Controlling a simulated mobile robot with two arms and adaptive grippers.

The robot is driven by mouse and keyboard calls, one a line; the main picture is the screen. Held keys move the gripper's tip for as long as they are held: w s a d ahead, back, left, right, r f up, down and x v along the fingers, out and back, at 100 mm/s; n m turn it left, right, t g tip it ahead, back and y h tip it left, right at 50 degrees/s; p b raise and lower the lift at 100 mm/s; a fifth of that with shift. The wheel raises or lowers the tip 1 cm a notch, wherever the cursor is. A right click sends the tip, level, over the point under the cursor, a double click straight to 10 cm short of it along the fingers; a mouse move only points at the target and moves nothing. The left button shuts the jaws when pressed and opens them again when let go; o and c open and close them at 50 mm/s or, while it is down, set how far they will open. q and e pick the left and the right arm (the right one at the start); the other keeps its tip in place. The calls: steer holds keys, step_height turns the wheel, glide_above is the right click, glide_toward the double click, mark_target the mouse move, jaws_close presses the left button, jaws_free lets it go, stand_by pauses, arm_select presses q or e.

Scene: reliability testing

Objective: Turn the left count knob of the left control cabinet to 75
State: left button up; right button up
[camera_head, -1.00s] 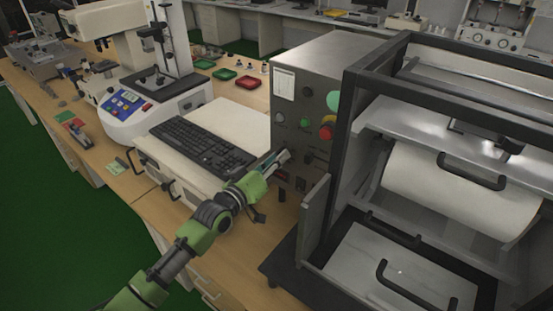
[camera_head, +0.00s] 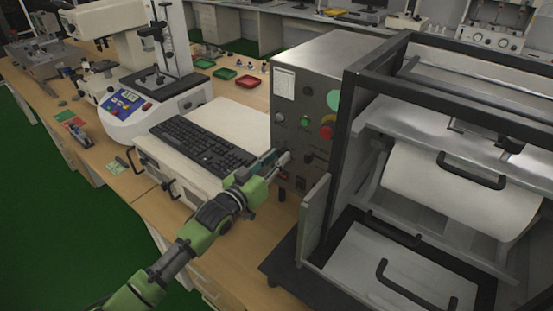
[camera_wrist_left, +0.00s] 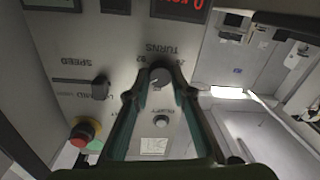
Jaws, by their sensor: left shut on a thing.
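The left control cabinet (camera_head: 300,75) is a grey box with knobs, a green button and a red button on its front. My left gripper (camera_head: 280,158) is at the lower left of this front in the head view. In the left wrist view, the cabinet panel (camera_wrist_left: 50,40) appears upside down. A dark round knob (camera_wrist_left: 160,76) by the "TURNS" lettering sits between the tips of my left gripper (camera_wrist_left: 155,90), which is shut on it. The knob's exact setting is too small to read. A red display (camera_wrist_left: 185,8) is cut off at the top edge. My right gripper is not in view.
A black-framed machine with a white roller (camera_head: 455,190) stands right of the cabinet. A keyboard (camera_head: 200,143) on a white unit lies left of my gripper. A white instrument with a blue panel (camera_head: 128,98) stands further left. Several small trays lie behind.

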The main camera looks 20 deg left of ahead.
arm_select(q)
steer(key=o, duration=1.1)
steer(key=v, duration=1.2)
